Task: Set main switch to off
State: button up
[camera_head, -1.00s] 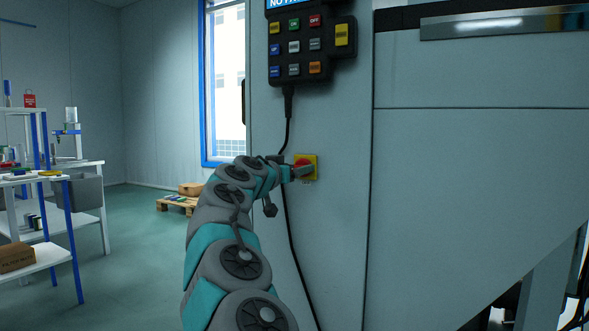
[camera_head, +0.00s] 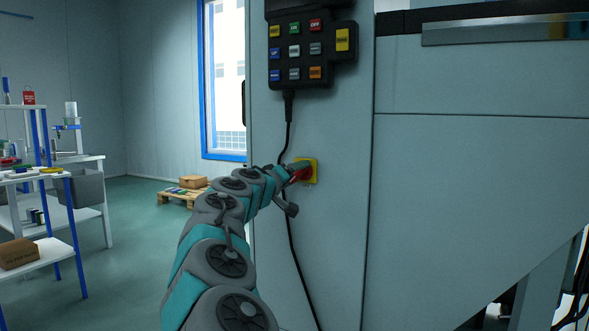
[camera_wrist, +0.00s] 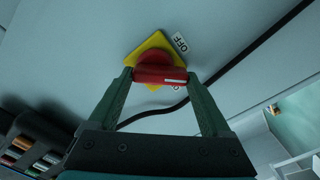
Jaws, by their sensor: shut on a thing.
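The main switch is a red rotary knob (camera_head: 302,175) on a yellow square plate (camera_head: 315,165), mounted on the grey cabinet panel. In the wrist view the red handle (camera_wrist: 158,75) lies crosswise between the fingertips of my gripper (camera_wrist: 160,78), which is shut on its two ends. A white mark shows on the handle toward its right end. An "OFF" label (camera_wrist: 180,43) sits beside the upper right edge of the yellow plate (camera_wrist: 150,42). A second label by the lower right is mostly hidden. In the head view my gripper (camera_head: 298,168) covers part of the knob.
A black button pendant (camera_head: 305,50) hangs above the switch, its dark cable (camera_head: 290,230) running down beside my arm. Shelves (camera_head: 40,200) stand at left, with a pallet and box (camera_head: 188,190) behind. The floor between is open.

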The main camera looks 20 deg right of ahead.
jog(key=n+p, duration=0.4)
jog(key=n, duration=0.2)
jog(key=shift+s+f+n+p, duration=0.15)
jog(key=shift+n+p, duration=0.7)
jog(key=shift+n, duration=0.45)
jog(key=shift+f, duration=0.1)
jog(key=o, duration=1.2)
jog(key=shift+c, duration=0.2)
jog(key=b+v, duration=0.1)
jog(key=v, duration=0.6)
jog(key=shift+s+a, duration=0.25)
jog(key=shift+a, duration=0.05)
